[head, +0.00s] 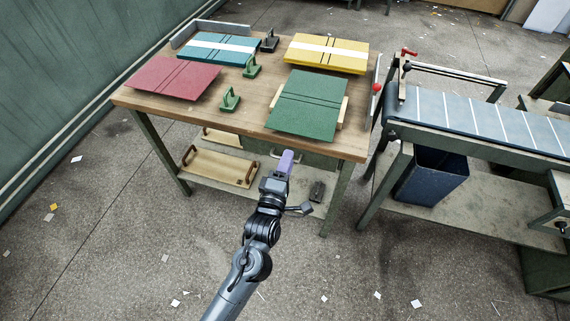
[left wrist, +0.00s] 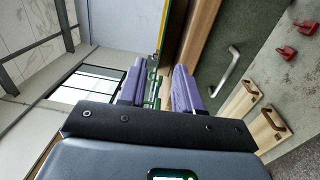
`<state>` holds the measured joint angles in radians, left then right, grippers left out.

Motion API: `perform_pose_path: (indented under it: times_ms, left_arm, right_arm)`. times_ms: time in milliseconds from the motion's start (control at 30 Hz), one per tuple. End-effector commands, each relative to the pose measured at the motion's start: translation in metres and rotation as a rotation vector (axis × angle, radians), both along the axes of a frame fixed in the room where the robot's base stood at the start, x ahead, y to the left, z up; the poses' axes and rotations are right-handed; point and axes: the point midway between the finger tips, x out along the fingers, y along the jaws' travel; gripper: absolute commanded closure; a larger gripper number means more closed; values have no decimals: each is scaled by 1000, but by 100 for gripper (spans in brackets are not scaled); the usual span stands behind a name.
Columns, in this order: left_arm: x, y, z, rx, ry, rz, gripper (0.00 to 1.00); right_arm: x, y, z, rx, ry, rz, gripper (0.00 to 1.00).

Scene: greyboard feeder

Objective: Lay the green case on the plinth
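The green case (head: 308,104) is a flat panel with dark double lines across it. It lies at the front right of the wooden table in the head view, turned askew over a pale wooden piece (head: 343,113) that shows at its sides. This piece may be the plinth; the case hides most of it. My left gripper (head: 287,156) has purple fingers and is just off the table's front edge, close to the case's near edge. In the left wrist view its fingers (left wrist: 158,88) stand apart, with thin green edges between or beyond them; contact is unclear. My right gripper is not in view.
The table (head: 255,115) also holds red (head: 173,77), teal (head: 218,48) and yellow (head: 326,53) cases. Green handled blocks (head: 230,99) and a dark one (head: 269,41) stand among them. A conveyor (head: 480,117) is at the right. Wooden trays lie on the lower shelf.

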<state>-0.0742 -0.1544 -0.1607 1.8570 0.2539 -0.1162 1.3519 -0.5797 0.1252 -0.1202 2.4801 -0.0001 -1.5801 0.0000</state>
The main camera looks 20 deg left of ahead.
Motion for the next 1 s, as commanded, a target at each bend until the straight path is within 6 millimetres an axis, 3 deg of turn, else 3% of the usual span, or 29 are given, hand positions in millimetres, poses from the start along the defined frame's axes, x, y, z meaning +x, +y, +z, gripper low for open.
perform_pose_path:
  times_ms: [267, 467, 567, 700, 900, 1000]
  left_arm:
    - [-17, -1, -7, 38, 40, -10, 66]
    - [-52, 3, -45, 312, 294, -110, 66]
    - [-87, 5, -72, 542, 480, -231, 66]
    - [-153, 10, -102, 882, 723, -469, 66]
    - [-243, 22, -121, 1264, 945, -841, 66]
    - [-275, 27, -122, 1378, 1002, -986, 66]
  right_arm:
    - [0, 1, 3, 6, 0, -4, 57]
    - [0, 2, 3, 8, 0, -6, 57]
    - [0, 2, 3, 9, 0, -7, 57]
    - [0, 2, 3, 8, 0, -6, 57]
    - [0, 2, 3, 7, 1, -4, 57]
    - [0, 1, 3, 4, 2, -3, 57]
